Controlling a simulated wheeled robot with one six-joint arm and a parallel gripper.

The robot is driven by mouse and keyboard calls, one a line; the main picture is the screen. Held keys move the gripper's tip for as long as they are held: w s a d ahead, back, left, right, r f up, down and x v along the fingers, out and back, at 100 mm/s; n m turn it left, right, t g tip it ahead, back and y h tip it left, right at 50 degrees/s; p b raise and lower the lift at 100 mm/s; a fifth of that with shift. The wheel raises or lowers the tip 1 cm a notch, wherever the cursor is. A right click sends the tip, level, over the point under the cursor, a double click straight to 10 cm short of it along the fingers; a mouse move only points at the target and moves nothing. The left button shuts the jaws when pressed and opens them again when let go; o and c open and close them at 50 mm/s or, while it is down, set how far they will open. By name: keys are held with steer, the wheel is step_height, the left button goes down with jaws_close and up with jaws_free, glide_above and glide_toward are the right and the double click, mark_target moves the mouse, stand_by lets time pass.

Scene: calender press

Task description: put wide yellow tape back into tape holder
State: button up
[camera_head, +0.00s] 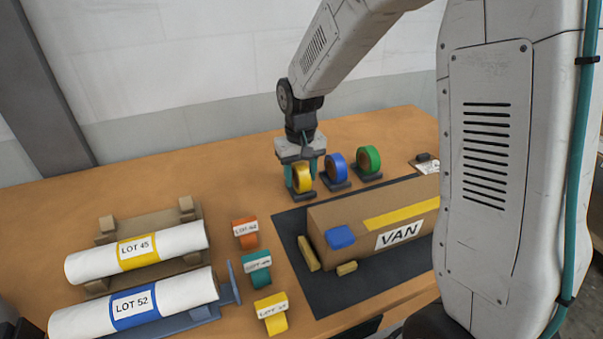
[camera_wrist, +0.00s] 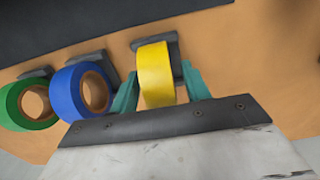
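The wide yellow tape roll (camera_head: 303,179) stands upright at a dark holder (camera_head: 304,196), the leftmost of three in a row. My gripper (camera_head: 301,172) is over it from above, with one teal finger on each side of the roll. In the wrist view the yellow tape (camera_wrist: 156,78) lies between the fingertips (camera_wrist: 160,80), with a narrow gap at the right finger. The left finger is very near or touching the roll. The gripper looks open around the tape. The holder (camera_wrist: 175,58) shows behind the roll; whether the roll is fully seated is hard to tell.
A blue roll (camera_head: 337,167) and a green roll (camera_head: 369,159) stand in holders to the right. A box marked VAN (camera_head: 354,222) lies on a dark mat (camera_head: 297,275) in front. Small labelled tapes (camera_head: 257,268) and white rolls (camera_head: 137,251) lie front left. The back left table (camera_head: 180,170) is clear.

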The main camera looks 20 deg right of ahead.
step_height(320, 180, up, 11)
steer(key=shift+w+f, duration=0.1)
steer(key=shift+f, duration=0.05)
steer(key=shift+r, duration=0.7)
steer(key=shift+s+r, duration=0.1)
steer(key=shift+s, duration=0.1)
steer(key=s+d+r, duration=0.1)
steer(key=s+r, duration=0.1)
steer(key=s, duration=1.2)
steer(key=s+d+r+t, duration=0.1)
steer(key=s+d, duration=0.1)
steer(key=s, duration=1.2)
steer(key=shift+s+d+r, duration=0.2)
steer(key=shift+s+r, duration=0.05)
steer(key=shift+r, duration=0.1)
